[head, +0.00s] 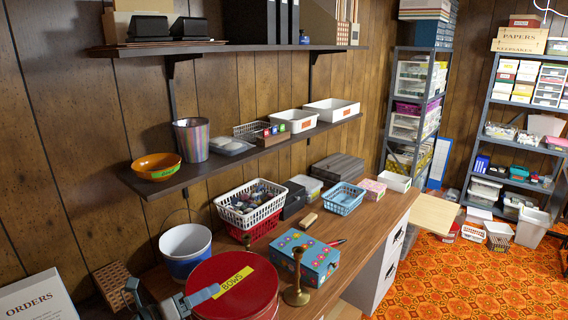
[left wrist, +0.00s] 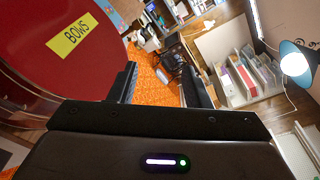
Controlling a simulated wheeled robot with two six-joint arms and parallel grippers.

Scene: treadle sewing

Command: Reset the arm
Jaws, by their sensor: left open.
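My left gripper (head: 174,287) is low in the head view, beside the left side of the round red tin with the yellow BOWS label (head: 235,285). In the left wrist view its two dark fingers stand apart (left wrist: 160,82), with only orange carpet and distant furniture seen between them. The red tin fills the upper left of that view (left wrist: 45,75); I cannot tell whether the gripper touches it. My right gripper is not in view.
The wooden counter (head: 340,215) carries a white-and-blue bucket (head: 186,250), a brass candlestick (head: 296,290), a blue patterned box (head: 306,258) and a white basket (head: 250,205). A loaded shelf (head: 225,158) hangs above. Orange carpet (head: 470,280) is open at right.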

